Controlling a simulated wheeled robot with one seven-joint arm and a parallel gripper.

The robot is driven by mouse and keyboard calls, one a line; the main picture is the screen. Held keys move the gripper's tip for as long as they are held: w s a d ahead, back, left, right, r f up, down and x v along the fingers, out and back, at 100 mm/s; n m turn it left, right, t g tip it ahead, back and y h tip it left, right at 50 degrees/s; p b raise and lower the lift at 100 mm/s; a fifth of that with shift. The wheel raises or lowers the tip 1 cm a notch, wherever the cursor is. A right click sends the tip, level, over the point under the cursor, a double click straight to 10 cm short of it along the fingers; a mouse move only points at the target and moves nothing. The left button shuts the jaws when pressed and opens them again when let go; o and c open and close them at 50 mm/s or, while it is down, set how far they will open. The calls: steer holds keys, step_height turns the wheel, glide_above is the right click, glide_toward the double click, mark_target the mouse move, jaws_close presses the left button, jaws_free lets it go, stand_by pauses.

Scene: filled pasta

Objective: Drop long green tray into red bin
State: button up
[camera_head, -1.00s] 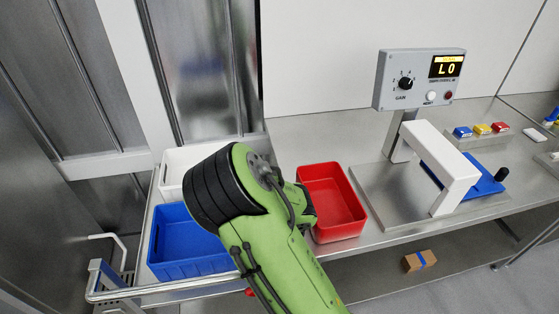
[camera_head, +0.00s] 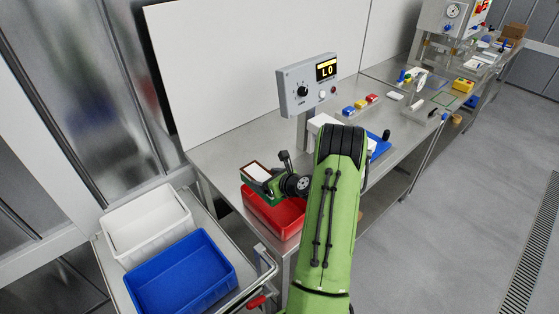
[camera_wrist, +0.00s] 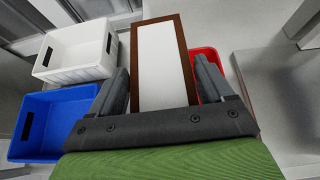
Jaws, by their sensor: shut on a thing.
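My gripper (camera_wrist: 163,78) is shut on a long tray (camera_wrist: 137,58) with a brown rim and a white inside. In the head view the tray (camera_head: 258,171) shows a dark green side below its rim, though part of that green may be my gripper. My gripper (camera_head: 274,181) holds it raised over the back left part of the red bin (camera_head: 275,214) on the steel table. My arm and the tray cover part of the bin. In the wrist view only a strip of the red bin (camera_wrist: 207,53) shows beside and behind the tray.
A white bin (camera_head: 146,222) and a blue bin (camera_head: 182,275) stand on a cart left of the table. A control box (camera_head: 309,84) on a post and a white bracket (camera_head: 318,122) stand beyond the red bin. The floor at right is clear.

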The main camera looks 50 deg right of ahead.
steer(key=d, duration=0.1)
steer(key=s+d+r, duration=0.2)
steer(key=shift+d, duration=0.2)
steer(key=shift+s+h, duration=0.1)
steer(key=shift+h, duration=0.2)
steer(key=shift+f+b, duration=1.25)
steer(key=shift+f, duration=0.75)
steer(key=shift+f+b, duration=0.8)
steer(key=shift+f, duration=0.3)
steer(key=shift+f+b, duration=1.25)
steer(key=shift+f, duration=0.6)
steer(key=shift+f, duration=0.15)
